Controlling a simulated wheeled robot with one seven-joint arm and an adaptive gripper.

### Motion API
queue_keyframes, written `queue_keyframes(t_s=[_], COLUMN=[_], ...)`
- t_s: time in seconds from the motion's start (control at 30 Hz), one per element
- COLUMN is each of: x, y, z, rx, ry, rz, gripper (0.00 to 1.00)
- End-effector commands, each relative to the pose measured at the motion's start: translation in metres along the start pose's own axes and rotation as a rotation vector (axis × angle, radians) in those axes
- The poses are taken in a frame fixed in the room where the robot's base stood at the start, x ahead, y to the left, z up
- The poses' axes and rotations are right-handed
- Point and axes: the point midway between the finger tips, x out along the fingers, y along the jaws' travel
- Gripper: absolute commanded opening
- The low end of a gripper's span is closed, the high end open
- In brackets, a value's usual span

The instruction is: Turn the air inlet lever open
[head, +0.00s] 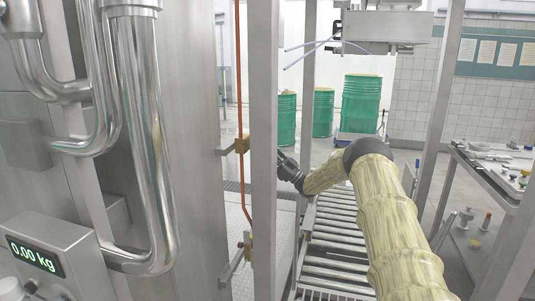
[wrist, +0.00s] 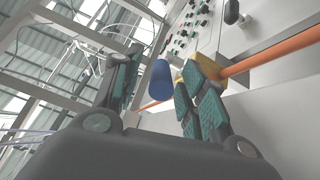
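The air inlet lever shows in the wrist view as a blue rounded handle (wrist: 160,80) on a brass-yellow valve body (wrist: 194,72) on an orange pipe. My gripper (wrist: 164,76) is open, with one finger on each side of the blue handle; the right finger partly covers the valve body. I cannot tell whether either finger touches the handle. In the head view the brass valve (head: 242,145) sits on the upright orange pipe (head: 239,70); its blue handle and my fingertips are hidden behind the steel post.
A steel post (head: 263,120) stands between the head camera and my fingertips. A second brass fitting (head: 247,246) is lower on the pipe. A roller conveyor (head: 335,240) runs below my arm. Green drums (head: 362,103) stand behind.

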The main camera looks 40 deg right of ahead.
Motion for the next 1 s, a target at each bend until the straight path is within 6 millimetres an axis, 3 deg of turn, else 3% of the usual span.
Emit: queue_keyframes(t_s=[0.27, 0.57, 1.0], x=[-0.007, -0.056, -0.117], y=[0.000, 0.002, 0.011], z=[0.001, 0.001, -0.052], rx=[0.000, 0.000, -0.001], ry=[-0.001, -0.002, 0.000], rz=[0.000, 0.002, 0.001], gripper=[0.42, 0.42, 0.42])
